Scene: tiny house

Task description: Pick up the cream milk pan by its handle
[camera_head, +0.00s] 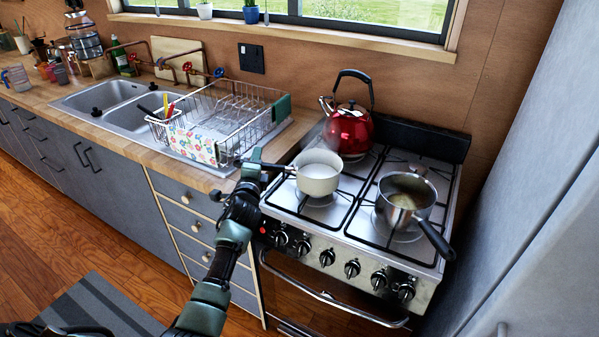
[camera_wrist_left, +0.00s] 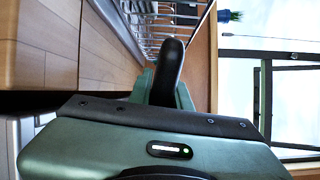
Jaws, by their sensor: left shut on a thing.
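The cream milk pan (camera_head: 318,181) is upright over the front left burner of the stove. I cannot tell whether its base touches the grate. Its dark handle (camera_head: 281,167) points left, toward the counter. My left gripper (camera_head: 262,167) is shut on the handle, at the left edge of the stove. In the left wrist view the black handle (camera_wrist_left: 171,72) stands between the green fingers, which are mostly hidden behind the gripper body. The pan's bowl is out of that view. My right gripper is not in view.
A red kettle (camera_head: 348,132) stands on the back left burner. A steel saucepan (camera_head: 407,199) sits on the right side, its black handle toward the front. A wire dish rack (camera_head: 233,110) stands on the counter left of the stove. A tall grey surface (camera_head: 530,190) bounds the right.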

